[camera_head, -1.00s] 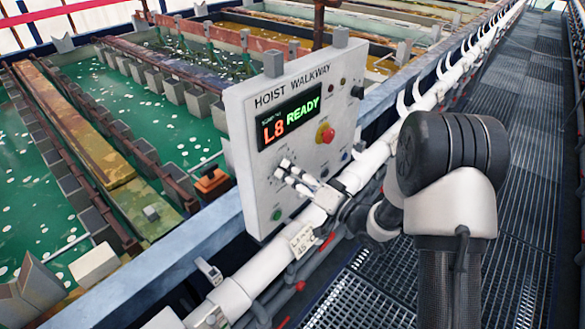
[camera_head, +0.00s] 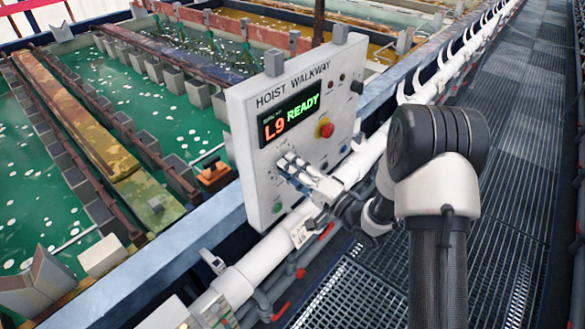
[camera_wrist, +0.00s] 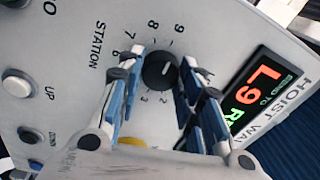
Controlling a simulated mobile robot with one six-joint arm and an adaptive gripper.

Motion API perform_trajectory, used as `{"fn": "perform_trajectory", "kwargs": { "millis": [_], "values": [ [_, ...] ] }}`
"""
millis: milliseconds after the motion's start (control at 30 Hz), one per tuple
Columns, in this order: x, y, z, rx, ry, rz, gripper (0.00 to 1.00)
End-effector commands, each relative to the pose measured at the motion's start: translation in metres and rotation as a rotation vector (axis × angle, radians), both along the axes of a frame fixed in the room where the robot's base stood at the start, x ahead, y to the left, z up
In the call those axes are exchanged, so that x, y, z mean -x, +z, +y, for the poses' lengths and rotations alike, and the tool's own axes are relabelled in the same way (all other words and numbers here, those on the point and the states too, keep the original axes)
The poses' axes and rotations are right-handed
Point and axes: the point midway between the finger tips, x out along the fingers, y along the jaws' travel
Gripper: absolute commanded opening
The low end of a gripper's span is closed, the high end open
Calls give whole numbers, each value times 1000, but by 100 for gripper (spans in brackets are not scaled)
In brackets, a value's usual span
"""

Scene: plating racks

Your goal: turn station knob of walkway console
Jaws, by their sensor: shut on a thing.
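The walkway console is a white panel (camera_head: 245,135) headed HOIST WALKWAY, left of centre in the head view. Its display (camera_head: 290,116) reads L9 READY, and L9 also shows on the display in the wrist view (camera_wrist: 262,85). The black round station knob (camera_wrist: 159,71) sits in a ring of numbers beside the word STATION. My gripper (camera_wrist: 160,85) has its blue-padded fingers on both sides of the knob and is shut on it. In the head view my gripper (camera_head: 285,167) is against the panel's lower left and hides the knob.
The panel also carries a red-and-yellow stop button (camera_head: 325,129), a green button (camera_head: 277,208) and a white UP button (camera_wrist: 17,83). A white pipe rail (camera_head: 255,258) runs below the console. Tanks of green liquid (camera_head: 180,105) lie behind it. The grated walkway (camera_head: 505,185) is clear.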

Motion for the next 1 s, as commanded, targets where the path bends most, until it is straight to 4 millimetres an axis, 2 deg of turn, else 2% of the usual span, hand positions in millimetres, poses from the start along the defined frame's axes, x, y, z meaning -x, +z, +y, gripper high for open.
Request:
{"fn": "perform_trajectory", "kwargs": {
  "millis": [333, 367, 633, 1000],
  "values": [
    [0, 0, 0, -3, 0, 3, 9],
    [0, 0, 0, -3, 0, 3, 35],
    [0, 0, 0, -1, 0, 2, 53],
    [2, 0, -3, -1, -2, 2, 54]
  ]
}}
